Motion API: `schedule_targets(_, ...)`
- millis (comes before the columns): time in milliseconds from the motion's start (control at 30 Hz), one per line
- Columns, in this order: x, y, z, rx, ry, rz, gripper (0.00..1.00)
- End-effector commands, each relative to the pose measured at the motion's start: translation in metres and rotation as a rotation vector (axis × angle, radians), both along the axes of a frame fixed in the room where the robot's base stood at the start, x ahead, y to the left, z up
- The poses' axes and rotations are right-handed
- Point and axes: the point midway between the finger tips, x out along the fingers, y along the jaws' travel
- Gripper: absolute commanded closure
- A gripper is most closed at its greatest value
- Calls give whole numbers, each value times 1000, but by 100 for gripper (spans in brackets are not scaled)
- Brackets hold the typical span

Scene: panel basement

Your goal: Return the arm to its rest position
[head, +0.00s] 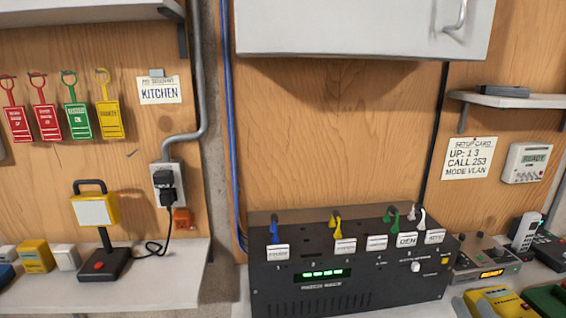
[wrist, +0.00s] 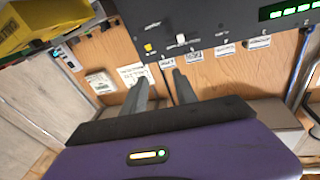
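My gripper (wrist: 161,76) shows in the wrist view as two grey fingers reaching out from a purple body with a small lit strip. The fingertips are apart with nothing between them, so it is open and empty. The wrist picture is turned roughly upside down. The black device (wrist: 200,22) with green lights lies beyond the fingers, and its switch box stands on the bench in the head view (head: 340,268). No part of my arm or gripper shows in the head view.
A white cabinet (head: 360,28) hangs above the black device. A work lamp (head: 97,212) stands on the left bench (head: 165,275). A shelf (head: 510,99) juts out at right. A yellow device (head: 497,302) and a grey unit (head: 486,258) crowd the right bench. Wall space above the device is clear.

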Motion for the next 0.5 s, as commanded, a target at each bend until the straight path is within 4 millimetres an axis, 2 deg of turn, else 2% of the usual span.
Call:
schedule_targets(167, -45, 21, -25, 4, 11, -41, 65)
schedule_targets(300, -88, 46, -43, -5, 29, -46, 65)
schedule_targets(500, -150, 86, -59, -29, 69, -10, 65)
